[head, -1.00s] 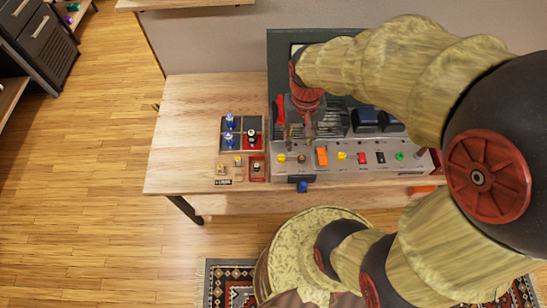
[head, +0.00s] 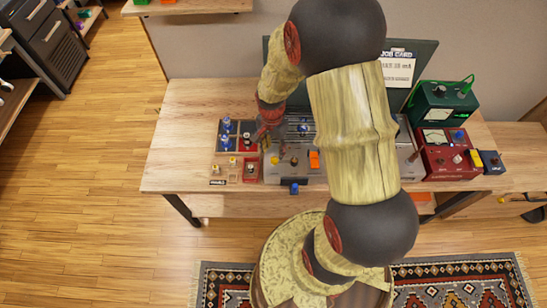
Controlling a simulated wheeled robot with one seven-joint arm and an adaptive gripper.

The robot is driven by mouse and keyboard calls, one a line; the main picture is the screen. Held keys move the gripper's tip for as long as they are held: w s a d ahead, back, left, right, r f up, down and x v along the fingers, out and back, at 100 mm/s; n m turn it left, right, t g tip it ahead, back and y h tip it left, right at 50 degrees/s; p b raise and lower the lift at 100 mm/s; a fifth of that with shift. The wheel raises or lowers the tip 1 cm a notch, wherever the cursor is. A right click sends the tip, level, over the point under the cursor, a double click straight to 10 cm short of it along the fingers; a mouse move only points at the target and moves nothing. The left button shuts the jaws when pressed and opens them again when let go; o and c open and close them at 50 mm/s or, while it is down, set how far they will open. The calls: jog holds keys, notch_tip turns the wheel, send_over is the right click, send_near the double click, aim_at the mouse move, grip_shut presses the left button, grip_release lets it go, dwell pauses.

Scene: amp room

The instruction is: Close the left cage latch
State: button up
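The amplifier chassis (head: 288,177) stands on the wooden bench, with knobs and coloured switches along its front. A dark panel (head: 428,50) with a job card stands upright behind it. A small blue piece (head: 294,188) sits at the chassis's lower front edge. I cannot tell whether it is the left cage latch; no latch can be clearly made out. My gripper (head: 271,143) points down over the left end of the chassis. Its fingers look apart, with nothing seen between them. My arm hides the middle of the chassis and part of the panel.
Blue and black terminals (head: 227,135) and small switches stand left of the chassis. A green meter box (head: 440,105) and a red meter box (head: 448,155) stand to its right. The bench's left end (head: 180,140) is clear. A patterned rug (head: 450,280) lies on the floor.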

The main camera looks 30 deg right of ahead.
aim_at(274, 158)
jog(key=shift+f+b, duration=0.45)
jog(key=shift+f, duration=2.35)
jog(key=c, duration=0.3)
jog(key=c, duration=0.7)
grip_shut()
